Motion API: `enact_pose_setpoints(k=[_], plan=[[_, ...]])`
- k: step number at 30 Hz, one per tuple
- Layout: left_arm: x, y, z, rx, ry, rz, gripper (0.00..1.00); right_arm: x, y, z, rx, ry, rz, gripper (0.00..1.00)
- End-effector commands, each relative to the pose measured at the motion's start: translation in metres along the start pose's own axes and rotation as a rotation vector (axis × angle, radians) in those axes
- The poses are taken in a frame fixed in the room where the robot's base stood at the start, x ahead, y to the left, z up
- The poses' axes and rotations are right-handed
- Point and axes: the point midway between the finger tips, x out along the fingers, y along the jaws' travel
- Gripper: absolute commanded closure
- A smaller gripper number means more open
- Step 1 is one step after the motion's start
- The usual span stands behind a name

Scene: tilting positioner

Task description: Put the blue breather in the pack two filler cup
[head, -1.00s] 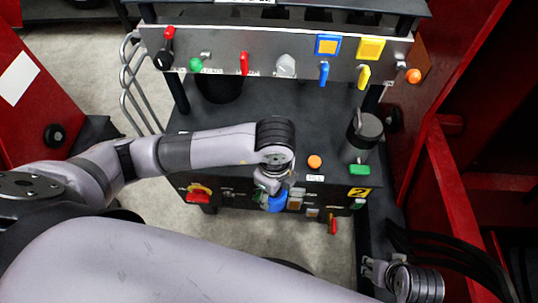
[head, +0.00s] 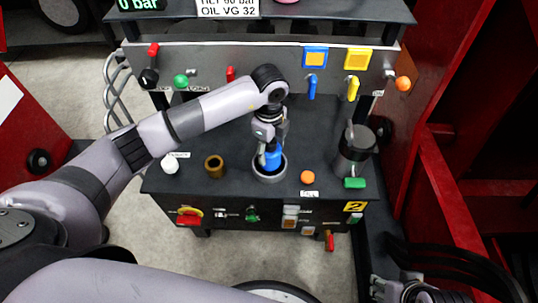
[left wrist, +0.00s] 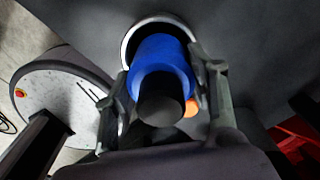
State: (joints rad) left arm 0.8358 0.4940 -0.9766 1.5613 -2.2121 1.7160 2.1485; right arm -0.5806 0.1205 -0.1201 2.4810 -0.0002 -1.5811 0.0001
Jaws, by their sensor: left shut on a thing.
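The blue breather (head: 273,158) is gripped by my left gripper (head: 268,143) and hangs below it over the pack two filler cup (head: 269,176), a dark cup with a grey rim. In the left wrist view the breather (left wrist: 164,68) is a blue cylinder with a dark near end, between the two fingers of my left gripper (left wrist: 165,95). The pale cup rim (left wrist: 128,40) shows behind its far end. I cannot tell how far the breather is inside the cup. My right gripper (head: 385,290) is partly in view at the bottom right; its jaws are unclear.
On the black deck stand a brown bushing (head: 214,166), a white knob (head: 170,163), an orange button (head: 307,177) and a dark cylinder (head: 355,148). A yellow "2" label (head: 354,206) marks the front panel. A valve panel (head: 200,72) rises behind.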

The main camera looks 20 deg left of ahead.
Motion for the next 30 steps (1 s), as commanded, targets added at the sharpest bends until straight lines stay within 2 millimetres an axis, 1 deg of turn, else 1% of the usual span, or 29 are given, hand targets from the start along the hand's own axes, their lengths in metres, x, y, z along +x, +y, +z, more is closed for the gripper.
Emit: enact_pose_setpoints(k=[1, 3, 6, 13, 18, 19, 27, 30], plan=[[0.01, 0.001, 0.0, 0.0, 0.0, 0.003, 0.83, 0.004, 0.0, 0.001, 0.0, 0.0, 0.0, 0.6], [0.021, 0.001, 0.0, 0.0, -0.001, 0.003, 0.83, 0.007, 0.0, 0.002, 0.0, 0.0, 0.0, 0.6], [0.03, 0.001, 0.0, 0.001, -0.001, 0.002, 0.83, 0.01, 0.0, 0.003, 0.0, -0.001, 0.0, 0.6], [0.029, 0.001, 0.0, 0.001, -0.001, 0.001, 0.83, 0.009, 0.0, 0.003, 0.0, -0.001, 0.0, 0.6], [0.032, 0.001, 0.0, 0.0, -0.001, 0.001, 0.83, 0.01, -0.001, 0.0, 0.0, 0.012, 0.0, 0.6], [0.032, 0.001, 0.0, 0.0, -0.001, 0.001, 0.46, 0.009, -0.001, -0.001, -0.001, 0.018, -0.001, 0.6], [0.032, 0.001, 0.0, 0.0, -0.001, 0.002, 0.28, 0.009, -0.001, -0.002, -0.001, 0.02, -0.001, 0.6], [0.032, 0.001, 0.0, 0.0, -0.001, 0.002, 0.28, 0.009, -0.001, -0.001, -0.001, 0.019, -0.001, 0.6]])
